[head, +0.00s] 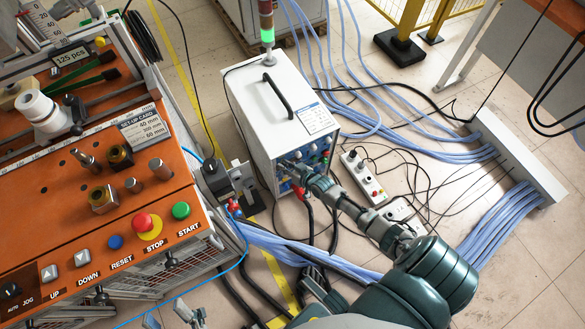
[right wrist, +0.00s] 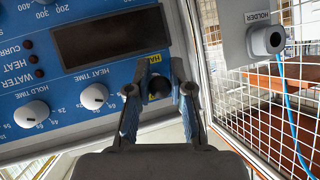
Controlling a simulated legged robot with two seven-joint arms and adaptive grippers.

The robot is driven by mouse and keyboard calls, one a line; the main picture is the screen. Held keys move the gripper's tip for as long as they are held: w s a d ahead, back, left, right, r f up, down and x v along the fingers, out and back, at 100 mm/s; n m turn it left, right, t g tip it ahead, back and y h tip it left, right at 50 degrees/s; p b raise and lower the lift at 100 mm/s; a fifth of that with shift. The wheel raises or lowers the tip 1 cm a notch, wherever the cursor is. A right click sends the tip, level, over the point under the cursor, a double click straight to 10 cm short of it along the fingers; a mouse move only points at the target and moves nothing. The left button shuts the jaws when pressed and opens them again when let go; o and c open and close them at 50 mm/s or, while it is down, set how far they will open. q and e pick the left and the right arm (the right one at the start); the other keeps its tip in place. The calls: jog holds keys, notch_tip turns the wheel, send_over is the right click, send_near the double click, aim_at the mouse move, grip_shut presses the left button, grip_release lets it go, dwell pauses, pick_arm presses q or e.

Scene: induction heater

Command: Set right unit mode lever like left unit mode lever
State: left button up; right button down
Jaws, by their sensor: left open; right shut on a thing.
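The white heater unit (head: 270,100) stands in the middle of the head view, with its blue control panel facing my right arm. My right gripper (head: 291,168) is at this panel. In the right wrist view, my right gripper (right wrist: 158,92) is shut on a dark round-ended lever (right wrist: 158,87), beside a yellow label starting "HA". The fingers and the close view hide most of the lever, so I cannot tell its setting. My left gripper (head: 178,310) is open at the bottom edge of the head view, away from the unit. No second mode lever can be made out.
The orange-topped machine (head: 60,200) with push buttons fills the left. A holder box (right wrist: 256,42) and wire mesh (right wrist: 245,95) are right of the panel. White dials (right wrist: 94,96) sit left of the lever. Power strips (head: 362,178) and cables lie on the floor.

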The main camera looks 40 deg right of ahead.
jog(key=shift+w+d+r+g+p, duration=0.15)
jog(key=shift+r+g+p, duration=0.25)
jog(key=shift+p, duration=0.2)
jog(key=shift+w+r+g+p, duration=0.15)
jog(key=shift+r+g+p, duration=0.15)
jog(key=shift+r+p, duration=0.25)
jog(key=shift+m+g+y+p, duration=0.3)
jog(key=shift+g+p, duration=0.6)
pick_arm(q)
jog(key=w+f+m+g+y, duration=0.1)
jog(key=w+f+g, duration=0.4)
jog(key=f+g, duration=0.5)
jog(key=shift+w+d+f+m+g+p, duration=0.15)
jog(key=shift+d+f+m+g+p, duration=0.05)
jog(key=shift+m+g+p, duration=0.1)
pick_arm(e)
jog(key=shift+g, duration=0.6)
jog(key=c, duration=1.3)
grip_release()
pick_arm(q)
jog(key=shift+w, duration=0.15)
pick_arm(e)
jog(key=shift+f, duration=0.2)
pick_arm(q)
jog(key=shift+d, duration=0.1)
pick_arm(e)
jog(key=shift+s, duration=0.2)
